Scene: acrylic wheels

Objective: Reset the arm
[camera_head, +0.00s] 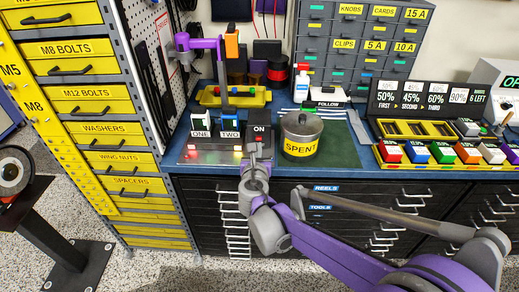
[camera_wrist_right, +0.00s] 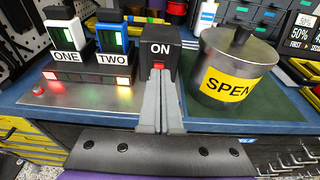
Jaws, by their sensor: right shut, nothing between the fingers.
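My right gripper (camera_head: 260,147) reaches from the lower right to the bench's front edge. In the right wrist view its fingers (camera_wrist_right: 161,90) are shut together, with nothing between them. Their tips are at the front of the black block (camera_wrist_right: 160,47) marked ON, just below its red button (camera_wrist_right: 158,65); I cannot tell whether they touch it. The ON block also shows in the head view (camera_head: 261,130). My left gripper is not in view.
Modules ONE (camera_head: 201,122) and TWO (camera_head: 230,122) stand on a lit base left of the ON block. A lidded pot marked SPENT (camera_head: 300,133) stands close on the right. Coloured boxes (camera_head: 415,152) are farther right. Drawers (camera_head: 205,215) lie below the bench.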

